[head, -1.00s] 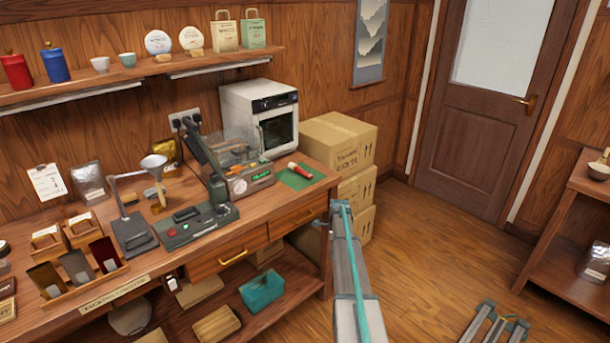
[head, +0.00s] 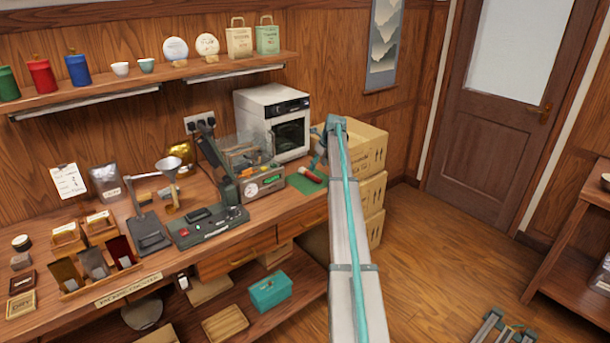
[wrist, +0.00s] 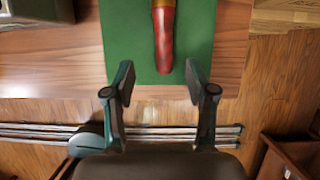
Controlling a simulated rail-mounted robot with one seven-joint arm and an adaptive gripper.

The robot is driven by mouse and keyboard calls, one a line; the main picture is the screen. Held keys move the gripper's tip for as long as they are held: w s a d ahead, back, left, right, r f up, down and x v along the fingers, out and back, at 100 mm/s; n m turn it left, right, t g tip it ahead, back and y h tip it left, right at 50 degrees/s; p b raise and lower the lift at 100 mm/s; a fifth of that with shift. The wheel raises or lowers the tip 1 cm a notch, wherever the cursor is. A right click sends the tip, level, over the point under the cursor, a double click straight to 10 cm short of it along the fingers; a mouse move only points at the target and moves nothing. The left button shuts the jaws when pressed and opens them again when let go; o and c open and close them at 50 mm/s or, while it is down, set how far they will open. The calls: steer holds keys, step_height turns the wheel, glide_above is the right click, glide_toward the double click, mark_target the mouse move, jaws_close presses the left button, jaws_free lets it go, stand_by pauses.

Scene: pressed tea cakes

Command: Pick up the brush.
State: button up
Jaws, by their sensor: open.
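The brush (head: 312,174) lies on a green mat (head: 297,183) at the right end of the wooden bench in the head view. In the wrist view, its red handle (wrist: 163,45) points toward my gripper (wrist: 159,80), and a brownish-gold band shows at the top edge. The rest of it is cut off there. My gripper is open and empty, with its two fingers apart on either side of the handle's line. The handle's end lies between the fingertips in the picture; I cannot tell the height gap. In the head view my arm partly hides the mat area.
Cardboard boxes (head: 368,150) are stacked right of the bench. A sealer (head: 207,226) lies farther left. Open floor (head: 440,250) is at the right.

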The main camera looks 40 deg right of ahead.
mark_target(315, 176)
steer(key=p+x, duration=0.1)
steer(key=x, duration=0.1)
steer(key=p+x, duration=0.1)
steer(key=x, duration=0.2)
steer(key=p+x, duration=0.1)
steer(key=x, duration=0.2)
steer(key=shift+d+f, duration=0.1)
steer(key=shift+d, duration=0.2)
jaws_close()
